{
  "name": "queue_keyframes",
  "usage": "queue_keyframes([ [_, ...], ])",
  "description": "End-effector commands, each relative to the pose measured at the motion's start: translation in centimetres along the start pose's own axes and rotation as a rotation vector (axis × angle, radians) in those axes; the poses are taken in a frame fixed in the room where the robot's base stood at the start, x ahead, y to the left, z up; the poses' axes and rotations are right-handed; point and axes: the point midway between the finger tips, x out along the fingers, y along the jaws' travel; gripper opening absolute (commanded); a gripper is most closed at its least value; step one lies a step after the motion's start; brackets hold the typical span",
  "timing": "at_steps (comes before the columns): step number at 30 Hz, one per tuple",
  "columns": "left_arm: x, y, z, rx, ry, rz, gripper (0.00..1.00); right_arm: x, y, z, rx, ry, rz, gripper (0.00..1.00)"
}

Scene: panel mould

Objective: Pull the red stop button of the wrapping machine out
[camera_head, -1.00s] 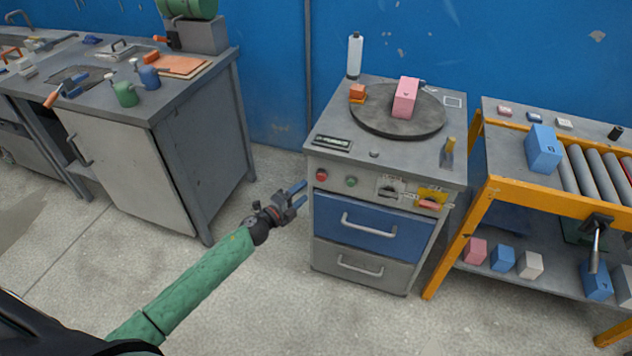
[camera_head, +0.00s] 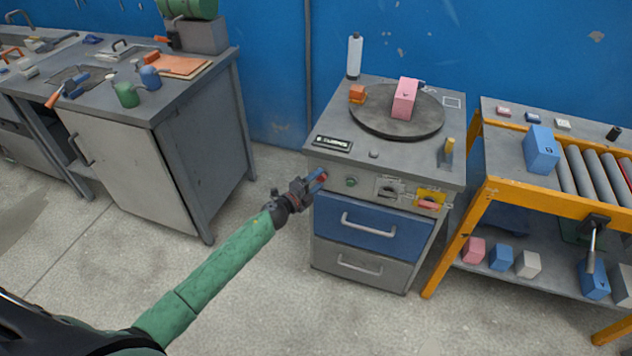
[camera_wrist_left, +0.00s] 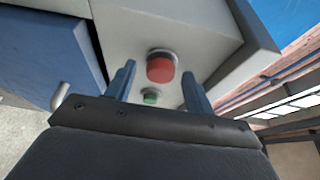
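The wrapping machine (camera_head: 385,120) is a grey cabinet with a round turntable on top and controls along its front panel. Its red stop button (camera_wrist_left: 161,68) shows in the left wrist view, on the pale panel above a green button (camera_wrist_left: 150,98). In the head view the red button (camera_head: 323,177) is mostly hidden by my left gripper (camera_head: 318,181). My left gripper also shows in the left wrist view (camera_wrist_left: 158,85), open, with its two blue fingers on either side of the red button. I cannot tell whether the fingers touch it. My right gripper is not in view.
A pink block (camera_head: 404,98) stands on the turntable. A selector switch (camera_head: 389,190) and a yellow-plated red switch (camera_head: 429,199) sit right of the green button. A blue drawer (camera_head: 360,222) with a protruding handle is below. An orange-framed roller table (camera_head: 460,235) stands right.

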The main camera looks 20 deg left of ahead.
Motion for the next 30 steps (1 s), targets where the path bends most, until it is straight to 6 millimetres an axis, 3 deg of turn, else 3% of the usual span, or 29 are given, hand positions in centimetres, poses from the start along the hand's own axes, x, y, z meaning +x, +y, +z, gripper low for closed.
queue_keyframes([
  [1, 0.0, 0.0, 0.0, 0.0, 0.0, 0.0, 0.43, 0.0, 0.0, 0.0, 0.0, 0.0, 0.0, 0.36],
  [8, 0.0, 0.0, 0.0, 0.0, 0.0, 0.0, 0.0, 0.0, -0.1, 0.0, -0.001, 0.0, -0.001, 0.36],
  [24, -1.2, 0.1, -0.5, 0.001, 0.001, 0.001, 0.0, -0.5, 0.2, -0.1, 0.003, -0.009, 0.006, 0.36],
  [25, -1.2, 0.1, -0.5, 0.001, 0.001, 0.001, 0.37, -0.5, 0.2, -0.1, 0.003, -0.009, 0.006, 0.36],
  [28, -1.2, 0.1, -0.5, 0.001, 0.0, 0.001, 0.54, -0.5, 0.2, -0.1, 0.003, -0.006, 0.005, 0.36],
  [30, -1.2, 0.0, -0.5, 0.0, 0.0, 0.001, 0.54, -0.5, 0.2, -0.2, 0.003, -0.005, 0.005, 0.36],
])
